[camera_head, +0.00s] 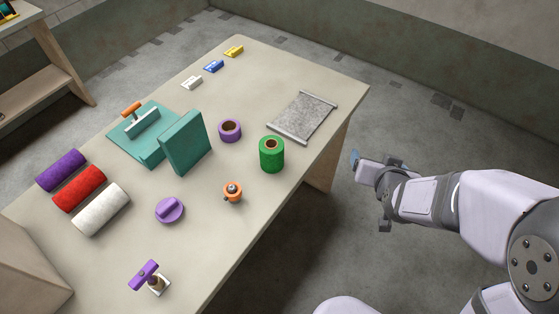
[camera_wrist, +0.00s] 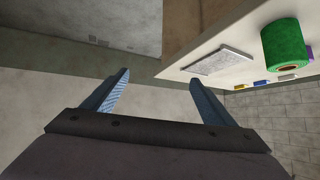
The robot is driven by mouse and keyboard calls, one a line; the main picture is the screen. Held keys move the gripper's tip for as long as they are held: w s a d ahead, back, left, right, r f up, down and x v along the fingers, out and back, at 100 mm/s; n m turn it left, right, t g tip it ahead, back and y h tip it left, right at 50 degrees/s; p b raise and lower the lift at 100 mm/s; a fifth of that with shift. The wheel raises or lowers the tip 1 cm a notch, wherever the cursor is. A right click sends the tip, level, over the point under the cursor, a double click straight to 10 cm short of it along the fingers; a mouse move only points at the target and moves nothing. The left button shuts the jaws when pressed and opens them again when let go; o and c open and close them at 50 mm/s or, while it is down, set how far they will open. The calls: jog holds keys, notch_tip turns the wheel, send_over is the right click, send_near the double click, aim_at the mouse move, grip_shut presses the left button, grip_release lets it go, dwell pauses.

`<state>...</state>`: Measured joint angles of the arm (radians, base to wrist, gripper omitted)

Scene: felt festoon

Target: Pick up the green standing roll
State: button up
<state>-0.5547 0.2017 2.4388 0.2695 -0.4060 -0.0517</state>
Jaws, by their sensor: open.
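The green standing roll (camera_head: 272,157) stands upright near the table's right edge in the head view, its brown core opening facing up. It also shows at the upper right of the wrist view (camera_wrist: 284,42), apart from my fingers. My gripper (camera_head: 355,160) is off the right side of the table in the head view, with a clear gap to the roll. In the wrist view my gripper (camera_wrist: 156,90) has its two blue fingers spread wide with nothing between them.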

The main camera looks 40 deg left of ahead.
jog(key=a+t+y+b, duration=0.2)
jog(key=a+t, duration=0.1)
jog(key=a, duration=0.5)
jog(key=n+t+y+b, duration=0.2)
jog(key=n+y+b, duration=0.15)
jog(key=b, duration=0.25)
send_over(272, 161)
jog(key=w+d, duration=0.2)
jog(key=d, duration=0.5)
notch_tip(272, 161, down, 3)
jog(key=shift+y, duration=0.55)
jog(key=s+a+f+b, duration=0.1)
jog(key=s+f, duration=0.1)
jog(key=s+a+f+b, duration=0.1)
jog(key=s+f, duration=0.1)
jog(key=s+a+f+b, duration=0.1)
jog(key=s+f, duration=0.1)
jog(key=shift+s+a+f, duration=0.35)
jog(key=shift+a+f, duration=0.05)
jog(key=shift+w+a+r, duration=0.1)
jog(key=shift+w+a, duration=0.1)
jog(key=shift+w, duration=0.2)
jog(key=shift+p+x, duration=1.25)
jog(key=shift+x, duration=1.95)
jog(key=c, duration=1.3)
